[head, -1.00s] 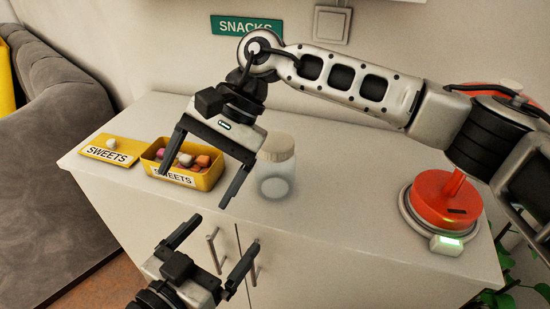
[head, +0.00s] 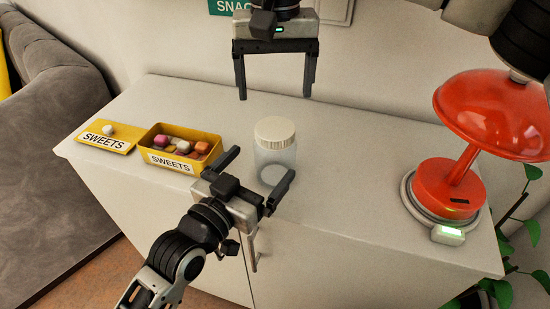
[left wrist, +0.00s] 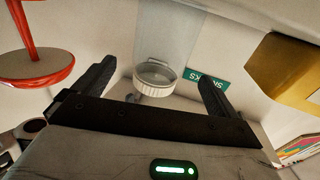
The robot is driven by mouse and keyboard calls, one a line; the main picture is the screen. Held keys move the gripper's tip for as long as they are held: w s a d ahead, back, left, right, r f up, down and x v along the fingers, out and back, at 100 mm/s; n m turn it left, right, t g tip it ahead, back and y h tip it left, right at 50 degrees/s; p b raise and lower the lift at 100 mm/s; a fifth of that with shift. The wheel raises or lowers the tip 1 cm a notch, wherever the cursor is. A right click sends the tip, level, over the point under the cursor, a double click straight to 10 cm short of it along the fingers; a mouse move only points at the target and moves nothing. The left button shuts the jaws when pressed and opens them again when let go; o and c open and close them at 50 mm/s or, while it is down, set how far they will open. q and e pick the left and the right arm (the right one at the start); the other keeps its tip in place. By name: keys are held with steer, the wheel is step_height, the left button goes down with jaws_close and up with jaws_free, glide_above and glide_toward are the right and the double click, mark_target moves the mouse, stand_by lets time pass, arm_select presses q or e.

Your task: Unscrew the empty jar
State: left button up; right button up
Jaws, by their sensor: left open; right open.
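A clear jar (head: 275,162) with a cream ribbed lid (head: 275,129) stands upright on the cabinet top. No contents show in it. My left gripper (head: 264,164) is open in front of the jar, its fingers pointing at the jar's body. In the left wrist view the jar (left wrist: 168,35) appears upside down, lid on, between the directions of the two fingers; whether the fingertips reach past its sides I cannot tell. My right gripper (head: 275,97) is open and empty, pointing down above and behind the lid, apart from it.
A yellow SWEETS tin (head: 176,164) with several sweets stands left of the jar, close to my left gripper's finger. Its lid (head: 107,138) lies farther left with a white sweet on it. A red lamp (head: 466,125) stands at the right. The cabinet top (head: 350,185) between jar and lamp is clear.

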mark_target(273, 149)
arm_select(q)
steer(key=x, duration=0.6)
steer(key=shift+s, duration=0.1)
